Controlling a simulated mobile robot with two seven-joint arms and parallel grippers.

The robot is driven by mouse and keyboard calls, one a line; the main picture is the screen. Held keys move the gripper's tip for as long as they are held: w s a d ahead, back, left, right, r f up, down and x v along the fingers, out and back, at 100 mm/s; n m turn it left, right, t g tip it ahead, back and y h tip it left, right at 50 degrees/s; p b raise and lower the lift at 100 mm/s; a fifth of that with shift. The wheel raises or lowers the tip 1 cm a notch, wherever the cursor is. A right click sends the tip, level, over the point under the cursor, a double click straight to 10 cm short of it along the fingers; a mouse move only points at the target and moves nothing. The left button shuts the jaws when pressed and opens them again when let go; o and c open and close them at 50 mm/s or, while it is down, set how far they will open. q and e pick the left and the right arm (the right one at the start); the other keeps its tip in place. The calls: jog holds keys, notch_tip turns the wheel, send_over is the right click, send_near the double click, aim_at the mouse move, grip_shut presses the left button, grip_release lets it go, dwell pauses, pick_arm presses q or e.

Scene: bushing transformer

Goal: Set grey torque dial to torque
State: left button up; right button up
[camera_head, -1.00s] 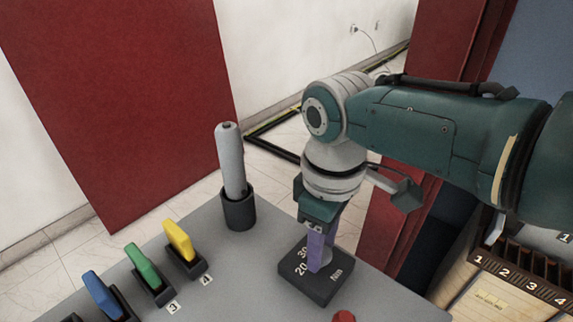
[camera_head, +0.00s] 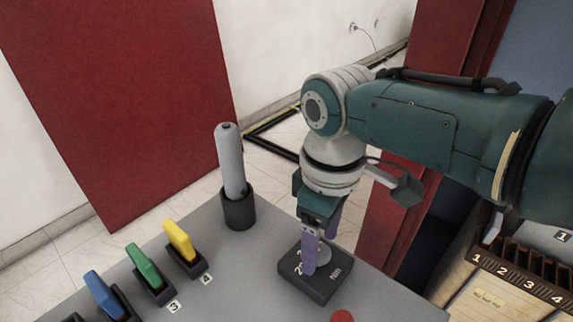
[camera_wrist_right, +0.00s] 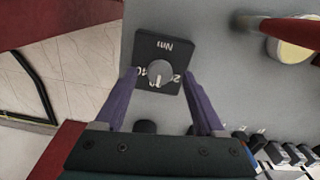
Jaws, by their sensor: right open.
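The grey torque dial (camera_wrist_right: 159,72) is a round knob on a black square base (camera_wrist_right: 160,46) marked Nm with white numbers. In the head view the dial (camera_head: 323,256) is partly hidden behind the right gripper's fingers, and its base (camera_head: 325,286) sits on the grey table. My right gripper (camera_head: 322,258) points down over the base with its purple fingers apart. In the right wrist view the open fingers (camera_wrist_right: 168,76) lie on either side of the dial; I cannot tell whether they touch it. My left gripper is not in view.
A grey cylinder tool (camera_head: 231,160) stands in a black holder (camera_head: 239,209) to the left. Yellow (camera_head: 180,240), green (camera_head: 143,264) and blue (camera_head: 103,294) handles stand in black slots. A red knob (camera_head: 342,316) is near the front. A wooden numbered rack (camera_head: 480,295) is at right.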

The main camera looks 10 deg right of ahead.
aim_at(320, 251)
notch_tip(320, 251, up, 9)
jog(key=p, duration=0.3)
